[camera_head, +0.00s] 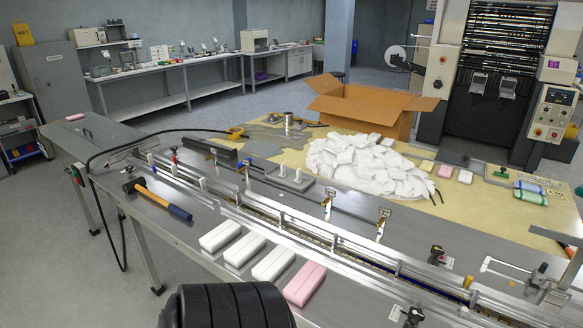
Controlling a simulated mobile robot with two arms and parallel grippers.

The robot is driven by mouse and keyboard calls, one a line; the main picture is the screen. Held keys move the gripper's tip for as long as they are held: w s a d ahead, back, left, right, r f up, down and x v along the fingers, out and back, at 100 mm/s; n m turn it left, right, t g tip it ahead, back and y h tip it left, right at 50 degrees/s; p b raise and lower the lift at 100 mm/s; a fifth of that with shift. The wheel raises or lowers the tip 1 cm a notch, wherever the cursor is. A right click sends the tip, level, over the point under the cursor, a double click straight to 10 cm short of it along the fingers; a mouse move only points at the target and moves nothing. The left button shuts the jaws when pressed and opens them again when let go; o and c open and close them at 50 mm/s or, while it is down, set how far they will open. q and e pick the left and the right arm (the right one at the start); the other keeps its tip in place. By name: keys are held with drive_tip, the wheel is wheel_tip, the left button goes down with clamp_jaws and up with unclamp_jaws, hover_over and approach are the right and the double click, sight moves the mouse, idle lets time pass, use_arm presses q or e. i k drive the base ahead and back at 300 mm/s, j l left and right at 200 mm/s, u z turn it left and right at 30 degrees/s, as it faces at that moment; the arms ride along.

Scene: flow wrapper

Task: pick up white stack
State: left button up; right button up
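Three white stacks lie side by side on the grey metal table near its front edge: a left one (220,236), a middle one (245,250) and a right one (273,264). Each is a long white block with a groove along its top. A pink stack (305,284) of like shape lies to the right of them. No gripper shows in this view. A black ribbed part, likely mine, rises at the bottom edge just in front of the stacks and the pink one.
A hammer (158,197) lies left of the stacks. A metal rail (330,242) runs behind them. A large heap of white packets (362,165) covers the yellow surface, with a cardboard box (365,106) behind. Bare metal tabletop lies between hammer and stacks.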

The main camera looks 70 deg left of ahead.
sight(271, 267)
drive_tip(key=u, duration=2.35)
drive_tip(key=z, duration=0.45)
drive_tip(key=j+z, duration=0.3)
drive_tip(key=z, duration=0.2)
drive_tip(key=i+j+z, duration=0.1)
drive_tip(key=j+z, duration=0.2)
drive_tip(key=z, duration=0.15)
drive_tip(key=j+z, duration=0.3)
drive_tip(key=z, duration=0.2)
drive_tip(key=k+j+z, duration=0.1)
drive_tip(key=j+z, duration=0.15)
drive_tip(key=z, duration=0.25)
